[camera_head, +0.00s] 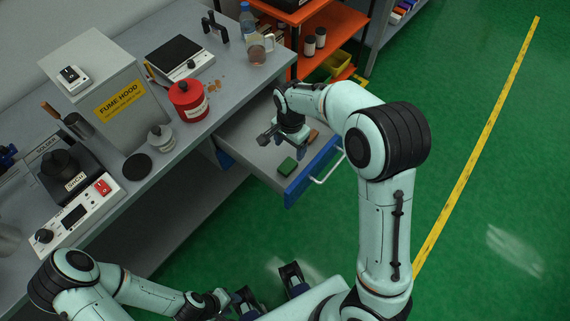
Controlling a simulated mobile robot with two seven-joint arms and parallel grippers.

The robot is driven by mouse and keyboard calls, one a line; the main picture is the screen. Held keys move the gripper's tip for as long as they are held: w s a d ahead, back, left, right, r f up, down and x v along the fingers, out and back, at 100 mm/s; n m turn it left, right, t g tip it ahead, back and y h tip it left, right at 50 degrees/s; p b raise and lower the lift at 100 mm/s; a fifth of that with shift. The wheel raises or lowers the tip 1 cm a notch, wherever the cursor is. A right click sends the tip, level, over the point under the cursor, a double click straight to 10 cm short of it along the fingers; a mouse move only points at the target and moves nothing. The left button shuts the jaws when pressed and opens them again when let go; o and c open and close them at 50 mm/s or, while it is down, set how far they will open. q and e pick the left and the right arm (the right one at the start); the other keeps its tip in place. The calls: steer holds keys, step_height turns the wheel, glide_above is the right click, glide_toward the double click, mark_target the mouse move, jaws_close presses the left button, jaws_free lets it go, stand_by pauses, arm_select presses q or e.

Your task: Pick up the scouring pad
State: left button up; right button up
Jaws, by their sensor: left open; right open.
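The scouring pad, seemingly the small dark green block (287,166), lies in the open drawer (262,160) near its blue front. My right gripper (283,146) is open and hangs over the drawer, just beyond the green block in the picture. I see nothing between its fingers, and its height above the drawer floor is hard to tell. My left gripper (267,285) is open at the bottom of the view, away from the drawer, and looks empty.
A brown block (312,135) lies in the drawer, partly behind my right gripper. The bench (180,146) carries a red canister (188,100), a fume hood box (95,80), a soldering station (75,215) and a black scale (178,55). An orange shelf (330,30) stands behind. Green floor is clear at right.

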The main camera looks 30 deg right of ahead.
glide_above(288, 165)
steer(key=f, duration=0.5)
steer(key=shift+d, duration=0.25)
steer(key=f, duration=0.3)
steer(key=f+b, duration=0.1)
steer(key=f, duration=0.1)
steer(key=shift+a, duration=0.3)
steer(key=c, duration=1.1)
